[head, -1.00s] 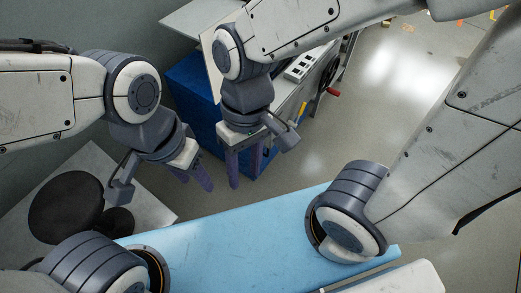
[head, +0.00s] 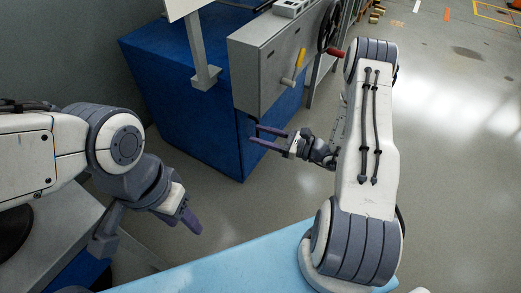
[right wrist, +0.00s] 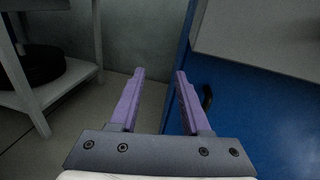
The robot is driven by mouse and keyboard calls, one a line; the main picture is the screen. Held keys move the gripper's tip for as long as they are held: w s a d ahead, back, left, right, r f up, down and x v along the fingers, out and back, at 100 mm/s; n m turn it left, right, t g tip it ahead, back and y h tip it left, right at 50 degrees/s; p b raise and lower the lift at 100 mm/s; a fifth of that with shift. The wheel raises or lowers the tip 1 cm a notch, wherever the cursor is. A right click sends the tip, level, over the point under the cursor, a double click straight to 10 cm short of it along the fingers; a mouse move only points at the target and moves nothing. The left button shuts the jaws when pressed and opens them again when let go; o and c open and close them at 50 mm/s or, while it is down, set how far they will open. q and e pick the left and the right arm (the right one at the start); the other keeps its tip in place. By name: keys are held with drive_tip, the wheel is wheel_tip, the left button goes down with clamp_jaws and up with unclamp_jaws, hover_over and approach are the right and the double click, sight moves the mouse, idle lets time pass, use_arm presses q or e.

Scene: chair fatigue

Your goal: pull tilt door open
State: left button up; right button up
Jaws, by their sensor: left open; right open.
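The blue cabinet (head: 180,90) stands under a grey machine housing at the upper left of the head view. Its blue face (right wrist: 255,110) fills the right side of the right wrist view. A small dark handle (right wrist: 207,98) shows on that face, just right of my right finger. Which panel is the tilt door I cannot tell for certain. My right gripper (head: 256,136) is open and empty beside the cabinet's front corner, pointing left; its purple fingers (right wrist: 161,73) also show in the wrist view, apart from the handle. My left gripper (head: 190,222) is open and empty, low at the left.
A light blue surface (head: 220,262) lies in front. A shelf with dark round things (right wrist: 45,68) stands left.

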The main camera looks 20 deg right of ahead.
drive_tip(key=d+f+m+t+h+b, duration=0.3)
drive_tip(key=d+f+m+t+h, duration=0.15)
drive_tip(key=d+f, duration=0.4)
use_arm(q)
wheel_tip(320, 180, down, 9)
drive_tip(key=b, duration=0.3)
drive_tip(key=shift+b, duration=0.35)
use_arm(e)
drive_tip(key=f+x, duration=0.1)
drive_tip(key=x, duration=0.9)
drive_tip(key=shift+w+a+f+g, duration=0.2)
drive_tip(key=shift+a+f+g, duration=0.1)
drive_tip(key=shift+a+g, duration=0.05)
use_arm(q)
drive_tip(key=shift+r, duration=0.1)
use_arm(e)
clamp_jaws()
